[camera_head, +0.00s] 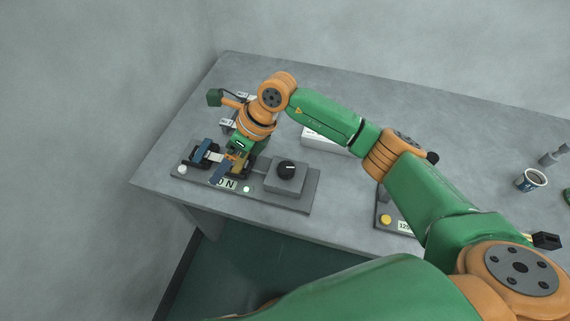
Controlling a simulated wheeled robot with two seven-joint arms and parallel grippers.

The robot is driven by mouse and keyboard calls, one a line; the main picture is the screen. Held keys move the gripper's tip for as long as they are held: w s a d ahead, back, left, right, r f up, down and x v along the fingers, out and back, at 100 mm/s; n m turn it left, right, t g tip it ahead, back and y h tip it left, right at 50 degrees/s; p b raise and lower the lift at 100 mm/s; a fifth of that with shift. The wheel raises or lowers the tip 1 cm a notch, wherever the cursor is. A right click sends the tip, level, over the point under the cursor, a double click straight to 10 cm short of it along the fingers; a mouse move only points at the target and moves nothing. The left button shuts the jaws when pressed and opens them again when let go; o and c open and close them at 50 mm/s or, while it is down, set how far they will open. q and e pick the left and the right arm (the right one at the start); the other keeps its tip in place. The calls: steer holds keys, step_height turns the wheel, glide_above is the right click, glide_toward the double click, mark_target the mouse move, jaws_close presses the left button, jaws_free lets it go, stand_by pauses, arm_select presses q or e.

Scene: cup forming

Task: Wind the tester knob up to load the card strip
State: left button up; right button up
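The tester (300,203) is a dark plate near the table's left front edge. Its dark round knob (287,169) with a white mark sits on a grey block at the right. A blue clamp (203,150) and a gold-coloured block (239,165) stand at the left, with a pale piece (216,156), perhaps the card strip, between them. The display (229,184) appears to read 0 N. My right gripper (228,168) is low over the clamp end, left of the knob and apart from it. Its fingers blend with the clamp parts, so their opening is unclear. My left gripper is out of view.
A white box (326,139) lies behind the knob, partly under my forearm. A second dark panel with a yellow button (386,219) stands right of the tester. A cup (532,180) stands at the far right. The table front between the two panels is clear.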

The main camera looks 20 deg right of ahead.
mark_target(286, 167)
steer(key=d+h, duration=0.2)
steer(key=d, duration=0.2)
steer(key=d+h, duration=0.2)
steer(key=d, duration=0.3)
steer(key=d+f+n+g+h, duration=0.1)
steer(key=d+h, duration=0.1)
steer(key=d, duration=0.2)
steer(key=shift+w+d+h, duration=0.25)
steer(key=shift+d+h, duration=0.05)
steer(key=shift+d, duration=0.05)
steer(key=f+p, duration=0.1)
steer(key=f, duration=0.4)
steer(key=shift+s+a+f+p, duration=0.1)
steer(key=shift+s+f+p, duration=0.1)
steer(key=shift+f+p, duration=0.15)
steer(key=shift+w+f, duration=0.1)
steer(key=shift+f, duration=0.4)
jaws_close()
steer(key=shift+m, duration=0.3)
steer(key=shift+m+b, duration=0.3)
steer(key=shift+m, duration=0.6)
steer(key=shift+m+b, duration=0.3)
steer(key=shift+m, duration=1.4)
steer(key=shift+r, duration=0.1)
